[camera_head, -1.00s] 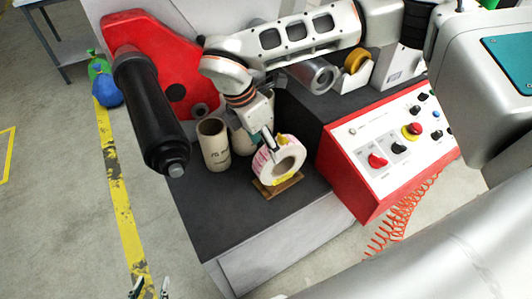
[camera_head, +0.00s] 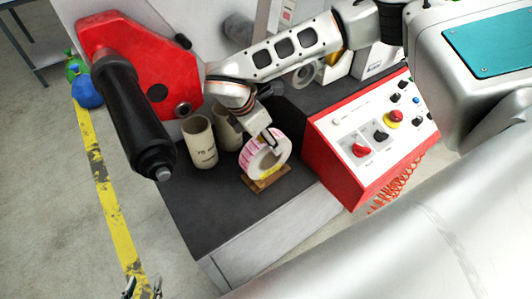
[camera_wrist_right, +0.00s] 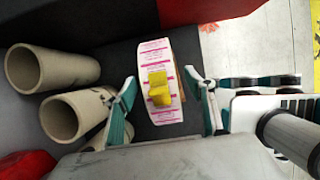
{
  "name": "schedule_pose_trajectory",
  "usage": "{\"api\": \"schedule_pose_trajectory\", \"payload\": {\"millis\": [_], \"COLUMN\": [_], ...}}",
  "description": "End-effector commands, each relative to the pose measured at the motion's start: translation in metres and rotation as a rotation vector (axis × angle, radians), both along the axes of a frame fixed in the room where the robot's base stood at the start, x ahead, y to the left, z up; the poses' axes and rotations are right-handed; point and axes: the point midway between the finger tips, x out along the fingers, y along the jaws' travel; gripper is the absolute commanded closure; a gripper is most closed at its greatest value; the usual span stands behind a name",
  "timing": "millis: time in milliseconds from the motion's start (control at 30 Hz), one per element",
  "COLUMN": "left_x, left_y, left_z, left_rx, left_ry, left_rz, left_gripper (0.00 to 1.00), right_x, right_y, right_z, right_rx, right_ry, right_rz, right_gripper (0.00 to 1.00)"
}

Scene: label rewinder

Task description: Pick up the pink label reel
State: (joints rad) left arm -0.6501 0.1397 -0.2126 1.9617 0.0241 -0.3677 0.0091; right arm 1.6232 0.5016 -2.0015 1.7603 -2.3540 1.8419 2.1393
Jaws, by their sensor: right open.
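The pink label reel (camera_head: 282,152) stands upright on a small wooden block (camera_head: 266,181) on the dark bench top. Its white band with pink print shows in the right wrist view (camera_wrist_right: 154,56), with a yellow piece (camera_wrist_right: 159,88) on it. My right gripper (camera_head: 268,138) is over the top of the reel in the head view. In the right wrist view its open fingers (camera_wrist_right: 160,80) stand on either side of the reel, with gaps between. My left gripper (camera_head: 142,288) shows only its fingertips at the bottom edge, apart and empty, far from the reel.
Two cardboard tubes (camera_head: 200,143) stand just left of the reel. A black roller (camera_head: 130,115) on a red housing (camera_head: 150,45) is further left. A red control box (camera_head: 340,170) with knobs stands to the right. The bench's front area (camera_head: 220,220) is clear.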

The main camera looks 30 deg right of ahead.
Motion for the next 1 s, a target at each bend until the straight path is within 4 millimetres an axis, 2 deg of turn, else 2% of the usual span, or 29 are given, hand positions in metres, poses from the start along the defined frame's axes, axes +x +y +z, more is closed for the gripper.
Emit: {"api": "schedule_pose_trajectory", "payload": {"millis": [133,167,367,767,867,1000], "left_x": [0.000,0.000,0.000,0.001,0.001,0.001], "left_y": [0.000,0.000,0.000,0.000,0.000,0.000], "left_z": [0.000,0.000,0.000,0.000,-0.002,-0.006], "left_rx": [0.000,0.000,0.000,0.000,0.000,0.000], "left_ry": [0.000,0.000,-0.001,-0.002,-0.001,-0.001], "left_rz": [0.000,0.000,0.000,0.001,0.001,0.001], "left_gripper": [0.60,0.60,0.60,0.60,0.60,0.60], "right_x": [0.000,0.000,0.000,0.002,0.002,0.003], "right_y": [0.000,0.000,0.000,0.001,0.001,0.001], "right_z": [0.000,0.000,0.000,0.007,0.018,0.043], "right_rx": [0.000,0.000,0.001,0.002,0.003,0.002], "right_ry": [0.000,0.000,0.001,-0.004,-0.005,-0.008], "right_rz": [0.000,0.000,0.001,0.001,0.001,0.001], "right_gripper": [0.46,0.48,1.00,1.00,1.00,1.00]}}
